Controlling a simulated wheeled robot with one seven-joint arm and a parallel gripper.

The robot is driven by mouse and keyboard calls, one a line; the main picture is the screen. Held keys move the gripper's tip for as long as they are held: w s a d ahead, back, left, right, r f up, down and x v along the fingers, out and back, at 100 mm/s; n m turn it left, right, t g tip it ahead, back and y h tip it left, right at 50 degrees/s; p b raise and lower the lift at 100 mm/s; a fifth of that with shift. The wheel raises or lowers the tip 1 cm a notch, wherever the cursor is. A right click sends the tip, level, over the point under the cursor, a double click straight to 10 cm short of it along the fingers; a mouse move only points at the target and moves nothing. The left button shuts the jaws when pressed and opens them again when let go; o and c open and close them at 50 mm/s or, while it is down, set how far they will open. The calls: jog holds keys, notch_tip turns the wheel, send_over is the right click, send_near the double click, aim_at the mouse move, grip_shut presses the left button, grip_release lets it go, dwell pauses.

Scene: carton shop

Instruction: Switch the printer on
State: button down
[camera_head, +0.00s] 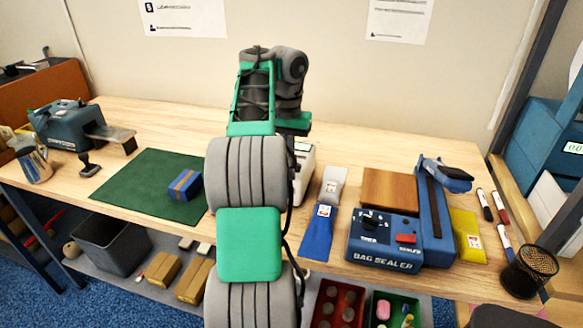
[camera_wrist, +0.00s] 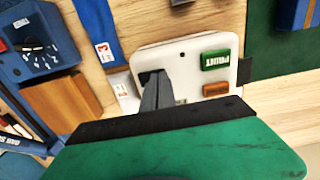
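The printer (camera_wrist: 195,62) is a white box, in the wrist view with a green PRINT button (camera_wrist: 216,59) and an orange-brown button (camera_wrist: 216,89). In the head view the printer (camera_head: 304,170) is mostly hidden behind my arm. My gripper (camera_wrist: 157,90) shows as narrow grey fingers that look closed together, with nothing seen between them. Their tips are over a small dark patch on the printer's top, left of the buttons in the wrist view. I cannot tell whether they touch it, or whether the patch is a switch. The head view hides the fingertips.
Right of the printer are pouches (camera_head: 317,232) and a blue bag sealer (camera_head: 385,240). Left is a green mat (camera_head: 150,182) with a blue box (camera_head: 185,185). A pen cup (camera_head: 529,270) stands at the right edge. The table's back strip is mostly clear.

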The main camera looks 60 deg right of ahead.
jog(key=shift+f, duration=0.2)
jog(key=shift+r, duration=0.1)
notch_tip(320, 180, up, 7)
jog(key=p, duration=0.6)
jog(key=shift+p, duration=0.4)
